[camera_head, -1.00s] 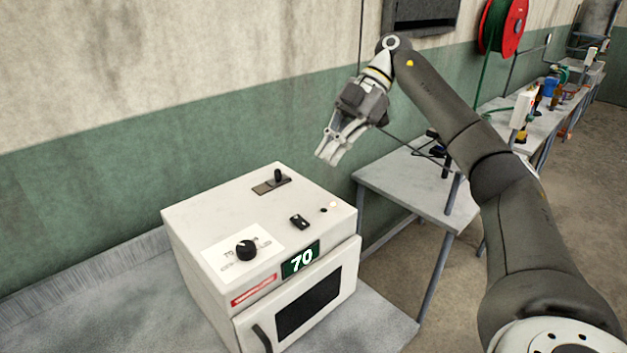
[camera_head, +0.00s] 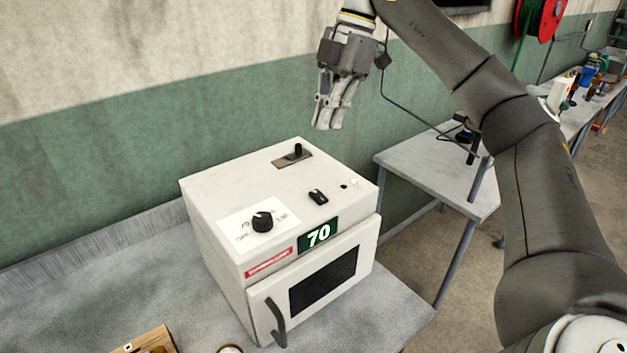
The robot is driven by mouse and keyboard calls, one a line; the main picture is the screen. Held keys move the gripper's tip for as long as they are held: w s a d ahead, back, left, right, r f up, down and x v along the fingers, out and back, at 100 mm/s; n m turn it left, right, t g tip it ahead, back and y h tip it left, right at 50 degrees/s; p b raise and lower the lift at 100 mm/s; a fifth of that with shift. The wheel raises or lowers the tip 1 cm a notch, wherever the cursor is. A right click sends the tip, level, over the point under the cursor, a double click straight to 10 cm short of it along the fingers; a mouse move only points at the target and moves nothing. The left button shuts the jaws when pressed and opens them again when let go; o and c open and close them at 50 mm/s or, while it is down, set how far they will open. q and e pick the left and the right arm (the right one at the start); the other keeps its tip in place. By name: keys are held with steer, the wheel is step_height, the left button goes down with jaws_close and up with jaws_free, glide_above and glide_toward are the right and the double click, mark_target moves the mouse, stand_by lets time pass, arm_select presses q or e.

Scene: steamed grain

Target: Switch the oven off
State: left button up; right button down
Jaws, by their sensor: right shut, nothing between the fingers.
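A small pale light (camera_head: 354,182) sits near the right edge. My right gripper (camera_head: 328,126) is shut and empty, fingers pointing down, in the air above the oven's back right part, apart from it. My left gripper is not in view.
The grey bench (camera_head: 120,262) is free left of the oven. A wooden box (camera_head: 150,340) is cut off at the bottom edge. A second table (camera_head: 440,165) stands to the right, beyond a gap. The wall (camera_head: 120,135) is close behind.

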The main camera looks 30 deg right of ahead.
steer(key=f, duration=0.1)
steer(key=b, duration=0.2)
glide_above(318, 197)
steer(key=f, duration=0.6)
steer(key=shift+w+d+f, duration=0.1)
steer(key=shift+w+f, duration=0.2)
steer(key=shift+f, duration=0.05)
steer(key=x, duration=0.1)
steer(key=p+x, duration=0.1)
steer(key=x, duration=0.1)
steer(key=p+x, duration=0.1)
steer(key=shift+w+d+f, duration=0.15)
steer(key=shift+d+f, duration=0.15)
steer(key=shift+f, duration=0.15)
steer(key=shift+w+f, duration=0.1)
steer(key=shift+f, duration=0.5)
steer(key=shift+f, duration=0.2)
